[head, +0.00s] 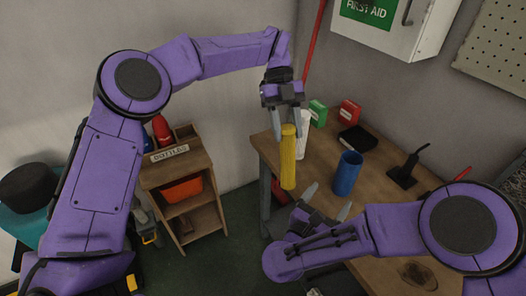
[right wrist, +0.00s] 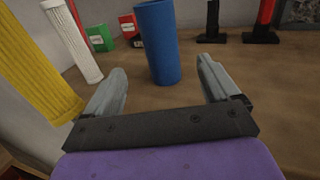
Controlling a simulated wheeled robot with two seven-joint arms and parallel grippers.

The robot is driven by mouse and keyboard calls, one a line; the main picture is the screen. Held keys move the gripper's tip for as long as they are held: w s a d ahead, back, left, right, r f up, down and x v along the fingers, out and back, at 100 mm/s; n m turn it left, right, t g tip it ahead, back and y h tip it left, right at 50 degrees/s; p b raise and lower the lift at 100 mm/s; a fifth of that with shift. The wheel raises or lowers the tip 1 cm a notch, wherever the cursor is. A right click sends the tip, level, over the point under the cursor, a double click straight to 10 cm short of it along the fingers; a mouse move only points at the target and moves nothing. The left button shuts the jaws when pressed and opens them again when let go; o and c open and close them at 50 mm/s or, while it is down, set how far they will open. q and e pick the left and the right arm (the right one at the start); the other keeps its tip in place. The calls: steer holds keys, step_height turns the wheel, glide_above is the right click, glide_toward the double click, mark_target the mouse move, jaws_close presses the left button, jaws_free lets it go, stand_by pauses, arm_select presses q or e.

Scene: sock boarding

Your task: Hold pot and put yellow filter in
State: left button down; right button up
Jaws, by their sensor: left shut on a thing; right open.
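The yellow filter (head: 288,165) is a ribbed cylinder. My left gripper (head: 286,126) is shut on its top and holds it upright, hanging near the table's left edge. It also shows at the left of the right wrist view (right wrist: 38,70). The blue pot (head: 347,174), a plain cylinder, stands upright on the table, right of the yellow filter in the head view. My right gripper (head: 328,199) is open and empty in front of the pot. In the right wrist view the pot (right wrist: 158,45) appears beyond and between the open fingers, apparently not touched. The pot's inside is hard to see.
A white ribbed cylinder (head: 303,136) stands behind the yellow filter. Green (head: 317,112) and red (head: 350,112) boxes and a black flat item (head: 357,138) are at the back. A black stand (head: 404,170) is right of the pot. A shelf (head: 176,172) stands left of the table.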

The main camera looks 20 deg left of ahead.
mark_target(343, 179)
steer(key=x, duration=1.2)
arm_select(q)
steer(key=w+d+r+n+t+h, duration=0.1)
steer(key=w+d+r+n+t, duration=0.1)
steer(key=d+r+n, duration=0.3)
steer(key=w+d+r+n+t+h, duration=0.2)
steer(key=d+r+n+t, duration=0.3)
steer(key=r, duration=0.6)
steer(key=w+d+n, duration=0.1)
steer(key=n, duration=0.1)
steer(key=shift+r+n+h, duration=0.2)
steer(key=shift+n+h, duration=0.1)
steer(key=shift+n, duration=0.1)
arm_select(e)
steer(key=c, duration=1.1)
arm_select(q)
step_height(343, 179, down, 10)
steer(key=c, duration=0.5)
jaws_free()
